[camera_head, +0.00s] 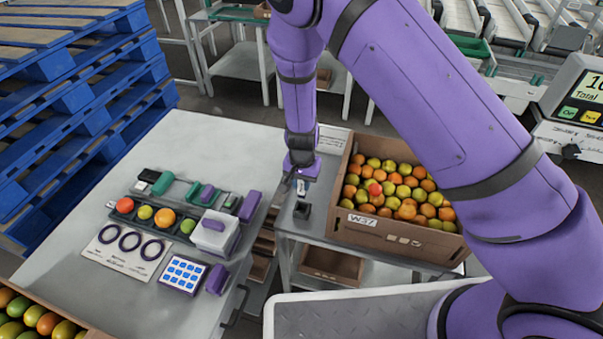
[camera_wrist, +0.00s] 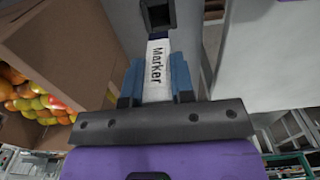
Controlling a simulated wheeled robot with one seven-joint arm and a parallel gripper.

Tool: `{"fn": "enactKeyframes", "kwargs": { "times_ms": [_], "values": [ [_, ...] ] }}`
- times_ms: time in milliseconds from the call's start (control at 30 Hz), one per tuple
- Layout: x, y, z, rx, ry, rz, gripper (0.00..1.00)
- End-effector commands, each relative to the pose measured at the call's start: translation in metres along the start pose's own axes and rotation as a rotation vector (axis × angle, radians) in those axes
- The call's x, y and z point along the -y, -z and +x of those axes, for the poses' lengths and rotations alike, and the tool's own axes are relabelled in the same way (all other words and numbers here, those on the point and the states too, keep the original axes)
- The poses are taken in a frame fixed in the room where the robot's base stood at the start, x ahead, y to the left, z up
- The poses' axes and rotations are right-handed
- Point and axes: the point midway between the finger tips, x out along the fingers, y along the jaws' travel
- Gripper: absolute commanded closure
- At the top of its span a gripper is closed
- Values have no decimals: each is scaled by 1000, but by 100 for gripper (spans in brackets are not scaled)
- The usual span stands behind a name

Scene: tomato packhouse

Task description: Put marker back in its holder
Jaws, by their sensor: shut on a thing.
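My gripper (camera_wrist: 157,82) is shut on the white marker (camera_wrist: 157,62), with a blue finger pad on each side of it. The label "Marker" faces the wrist camera, and the dark end points to the holder. The holder (camera_head: 302,210) is a small black square cup on the grey side table, and its square opening also shows at the top of the wrist view (camera_wrist: 155,13). In the head view the marker (camera_head: 301,188) is small below my gripper (camera_head: 301,180), close to the holder. I cannot tell whether its tip touches the holder.
A cardboard crate (camera_head: 395,232) full of tomatoes stands right of the holder. A white table (camera_head: 190,150) at left bears several tools, a colour tray and a ring card (camera_head: 112,262). Blue pallets (camera_head: 70,110) are stacked at far left. A gap separates the two tables.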

Motion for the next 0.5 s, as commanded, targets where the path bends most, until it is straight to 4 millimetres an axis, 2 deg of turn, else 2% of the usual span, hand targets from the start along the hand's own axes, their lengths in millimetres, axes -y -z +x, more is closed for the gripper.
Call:
{"fn": "enactKeyframes", "kwargs": {
  "times_ms": [500],
  "values": [
    [0,0,39,1,-1,1,98]
  ]
}}
